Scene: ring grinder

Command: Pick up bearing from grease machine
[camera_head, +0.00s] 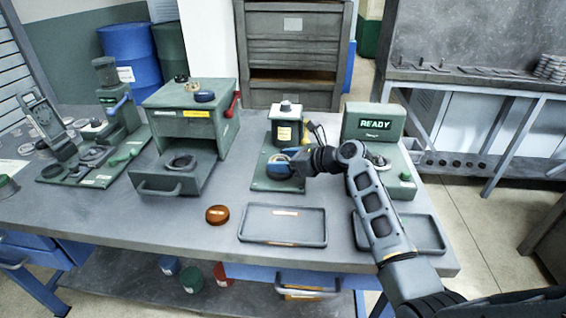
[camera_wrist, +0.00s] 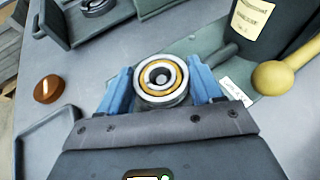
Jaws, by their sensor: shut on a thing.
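The bearing (camera_wrist: 161,79) is a round metal ring with a yellow-orange band and a dark centre. In the wrist view it sits between the two blue fingers of my gripper (camera_wrist: 163,88), which is shut on it. In the head view my gripper (camera_head: 285,166) is at the grease machine (camera_head: 286,130), over its green base plate, and the bearing is mostly hidden by the fingers. I cannot tell whether the bearing touches the base.
An empty grey tray (camera_head: 284,241) lies in front of the grease machine; another (camera_head: 425,234) is partly behind my arm. An orange-brown round container (camera_head: 217,214) stands left. A green machine with an open drawer (camera_head: 172,182) is further left. A READY-display machine (camera_head: 374,124) stands right.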

